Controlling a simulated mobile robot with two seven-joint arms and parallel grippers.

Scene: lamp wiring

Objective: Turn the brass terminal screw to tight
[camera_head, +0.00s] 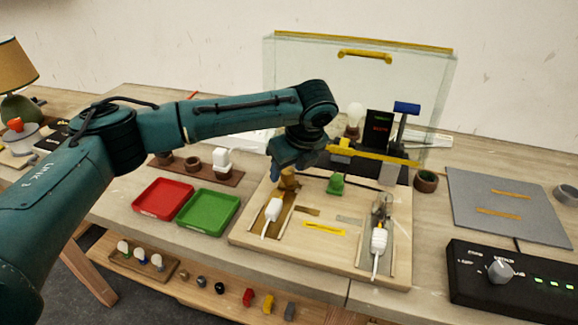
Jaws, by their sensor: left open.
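My left arm comes in from the left, and its gripper (283,177) points down over the left side of the wooden wiring board (316,264). A brass-coloured terminal (289,183) stands right under the gripper; its screw top is partly hidden by the gripper. The gripper is open at the terminal; I cannot tell whether the fingers touch it. A white plug-like piece with a cord (272,210) lies in a brown strip in front of the brass terminal. A silver terminal (382,207) stands at the board's right, with another white piece (379,241) before it. My right gripper is not in view.
A red tray (162,213) and a green tray (209,226) lie left of the board. A clear raised cover (285,85) stands behind it. A black control box (515,297) with a knob and a grey mat (505,222) are at right. A lower shelf holds small parts.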

